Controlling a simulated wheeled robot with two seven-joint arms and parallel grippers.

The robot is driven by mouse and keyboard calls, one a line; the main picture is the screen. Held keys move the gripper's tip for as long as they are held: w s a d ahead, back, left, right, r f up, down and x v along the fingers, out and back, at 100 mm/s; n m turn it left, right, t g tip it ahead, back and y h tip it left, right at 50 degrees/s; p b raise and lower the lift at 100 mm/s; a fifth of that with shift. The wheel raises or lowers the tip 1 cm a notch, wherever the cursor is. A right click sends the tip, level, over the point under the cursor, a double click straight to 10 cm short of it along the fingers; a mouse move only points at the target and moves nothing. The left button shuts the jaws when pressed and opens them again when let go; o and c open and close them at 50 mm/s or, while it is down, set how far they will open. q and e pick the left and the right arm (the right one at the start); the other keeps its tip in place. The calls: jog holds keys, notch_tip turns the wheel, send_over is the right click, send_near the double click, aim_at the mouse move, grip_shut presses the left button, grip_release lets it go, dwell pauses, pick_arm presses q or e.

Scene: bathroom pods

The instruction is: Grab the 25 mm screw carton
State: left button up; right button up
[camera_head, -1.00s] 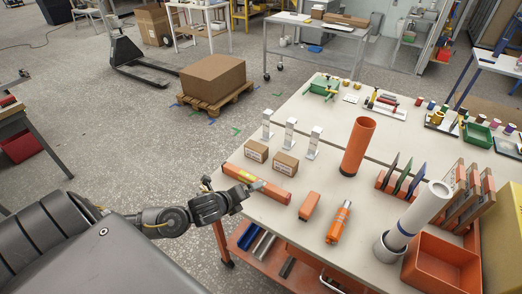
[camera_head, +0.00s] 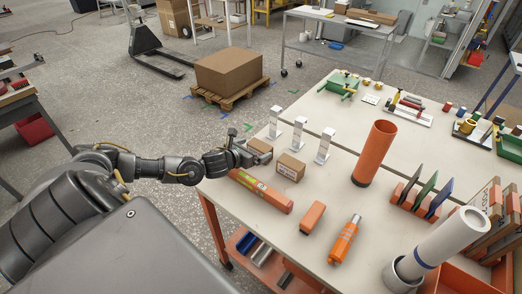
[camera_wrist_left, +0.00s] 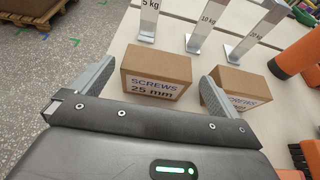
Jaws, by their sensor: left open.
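The 25 mm screw carton is a small brown box, its label "SCREWS 25 mm" readable in the left wrist view (camera_wrist_left: 156,72). In the head view the carton (camera_head: 262,146) stands at the table's left edge, partly hidden by my gripper. My left gripper (camera_head: 246,150) is open at the carton. In the wrist view its fingers (camera_wrist_left: 156,80) flank the carton, one on each side, with a gap at the left. A second screw carton (camera_head: 290,166) stands close on the right; it also shows in the wrist view (camera_wrist_left: 240,86), partly behind the right finger. My right gripper is not in view.
Upright weight-labelled stands (camera_head: 298,134) rise just behind the cartons. An orange spirit level (camera_head: 262,190) lies in front. An orange tube (camera_head: 375,153) stands farther right.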

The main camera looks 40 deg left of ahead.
aim_at(259, 145)
pick_arm(q)
jog(key=shift+w+d+f, duration=0.1)
jog(key=shift+w+f, duration=0.15)
jog(key=shift+w, duration=0.4)
jog(key=shift+w+r, duration=0.1)
jog(key=p+x, duration=0.2)
jog(key=x, duration=0.2)
jog(key=shift+w, duration=0.15)
jog(key=shift+w+f, duration=0.25)
jog(key=shift+f, duration=0.05)
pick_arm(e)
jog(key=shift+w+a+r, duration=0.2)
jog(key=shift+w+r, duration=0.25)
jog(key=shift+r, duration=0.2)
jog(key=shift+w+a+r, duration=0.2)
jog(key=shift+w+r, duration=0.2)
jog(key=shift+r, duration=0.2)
pick_arm(q)
jog(key=c, duration=0.9)
jog(key=shift+a, duration=0.25)
jog(key=shift+c, duration=0.6)
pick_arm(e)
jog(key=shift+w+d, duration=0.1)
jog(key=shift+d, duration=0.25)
pick_arm(q)
jog(key=shift+r, duration=0.1)
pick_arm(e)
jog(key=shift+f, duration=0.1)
